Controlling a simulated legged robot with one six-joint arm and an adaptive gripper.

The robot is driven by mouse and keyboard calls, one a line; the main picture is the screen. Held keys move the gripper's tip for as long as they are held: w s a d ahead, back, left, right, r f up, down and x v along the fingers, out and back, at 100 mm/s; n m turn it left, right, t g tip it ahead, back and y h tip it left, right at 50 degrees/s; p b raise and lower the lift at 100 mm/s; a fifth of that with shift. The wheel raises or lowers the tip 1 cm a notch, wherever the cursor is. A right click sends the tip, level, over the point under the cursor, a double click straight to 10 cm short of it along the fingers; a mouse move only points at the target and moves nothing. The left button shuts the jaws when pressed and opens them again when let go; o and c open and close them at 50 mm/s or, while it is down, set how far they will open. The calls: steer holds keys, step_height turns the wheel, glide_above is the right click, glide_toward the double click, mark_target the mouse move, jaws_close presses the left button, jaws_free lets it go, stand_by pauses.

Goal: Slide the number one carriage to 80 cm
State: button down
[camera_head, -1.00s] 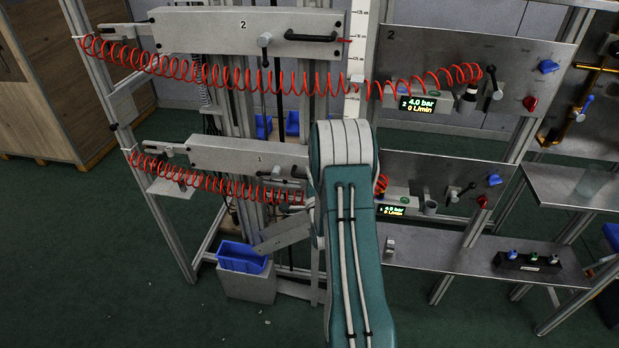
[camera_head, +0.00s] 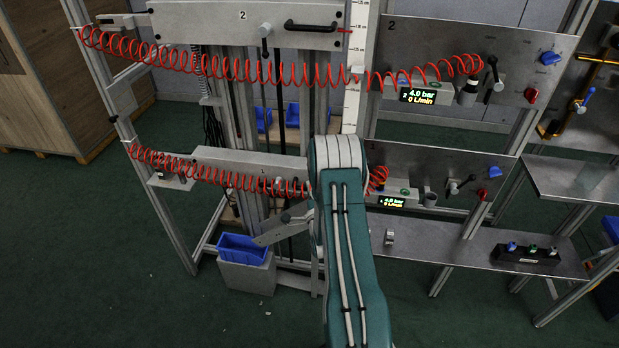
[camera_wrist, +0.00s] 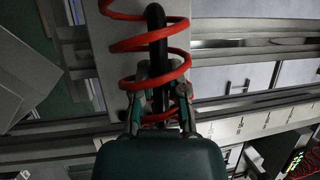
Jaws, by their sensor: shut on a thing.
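The number one carriage (camera_head: 235,156) is a grey horizontal plate on the upright rails in the head view, below the number two carriage (camera_head: 245,27). A red coiled hose (camera_head: 215,178) crosses its front, and my arm hides its right end. In the wrist view my gripper (camera_wrist: 160,88) is shut on the carriage's black bar handle (camera_wrist: 157,45), with red coils looping around the handle and close to the fingers. A white scale (camera_wrist: 245,127) with marks runs beside it. The scale also shows in the head view (camera_head: 355,75), but my arm covers its lower part and any reading at this carriage.
Grey panels (camera_head: 450,60) with gauges and valves stand at the right, above a shelf (camera_head: 430,245). A blue bin (camera_head: 242,249) sits on a grey box below the carriage. A second red hose (camera_head: 270,68) spans the upper carriage. Green floor is open in front.

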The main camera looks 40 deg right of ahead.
step_height(320, 180, down, 2)
steer(key=shift+a+f, duration=0.1)
steer(key=shift+f, duration=0.05)
steer(key=shift+s+f, duration=0.1)
steer(key=c, duration=0.6)
jaws_free()
steer(key=shift+f, duration=0.1)
steer(key=shift+c, duration=0.2)
steer(key=v, duration=1.1)
steer(key=shift+s, duration=0.3)
